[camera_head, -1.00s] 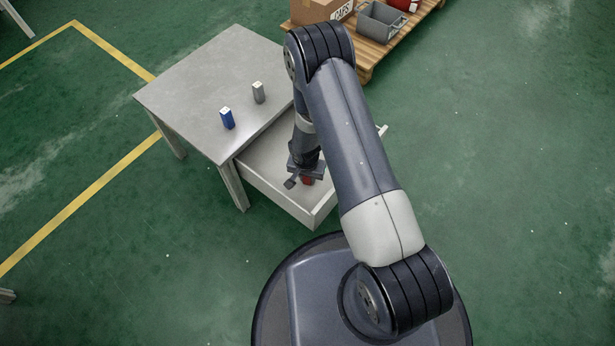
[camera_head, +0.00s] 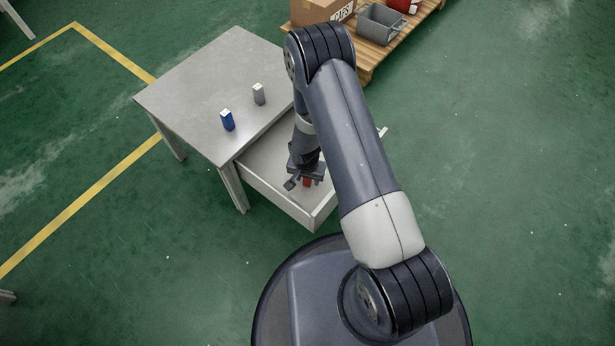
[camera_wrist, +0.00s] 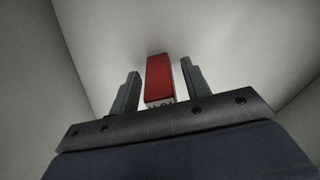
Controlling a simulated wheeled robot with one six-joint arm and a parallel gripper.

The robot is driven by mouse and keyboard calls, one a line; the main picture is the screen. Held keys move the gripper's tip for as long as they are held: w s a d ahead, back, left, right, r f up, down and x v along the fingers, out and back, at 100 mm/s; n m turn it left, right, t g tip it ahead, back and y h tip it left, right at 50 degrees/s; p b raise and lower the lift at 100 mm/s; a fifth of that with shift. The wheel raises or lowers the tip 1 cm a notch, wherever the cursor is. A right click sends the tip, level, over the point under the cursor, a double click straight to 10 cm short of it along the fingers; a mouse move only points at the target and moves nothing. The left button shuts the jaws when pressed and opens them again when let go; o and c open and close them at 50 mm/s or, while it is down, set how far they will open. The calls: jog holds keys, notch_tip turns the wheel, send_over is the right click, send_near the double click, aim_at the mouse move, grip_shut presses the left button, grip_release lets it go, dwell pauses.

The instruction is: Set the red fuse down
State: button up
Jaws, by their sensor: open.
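The red fuse (camera_wrist: 159,78) stands between the two fingers of my gripper (camera_wrist: 160,88) in the wrist view, with a visible gap on each side. My gripper is open around it. In the head view the red fuse (camera_head: 307,182) shows partly below my gripper (camera_head: 304,180), inside the open drawer (camera_head: 275,190). The fuse appears to be on the drawer floor; its contact with the floor is hard to make out. My arm hides part of the drawer.
A grey table (camera_head: 190,85) holds a blue fuse (camera_head: 227,120) and a grey fuse (camera_head: 258,93). A wooden pallet (camera_head: 372,62) at the back bears a cardboard box (camera_head: 312,10) and a grey bin (camera_head: 380,24). Green floor at right is clear.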

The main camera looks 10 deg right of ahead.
notch_tip(320, 180, up, 12)
jog(key=s+p, duration=0.1)
jog(key=p, duration=0.2)
jog(key=shift+s+a+f+p, duration=0.15)
jog(key=shift+a+f+p, duration=0.05)
jog(key=shift+a+p, duration=0.1)
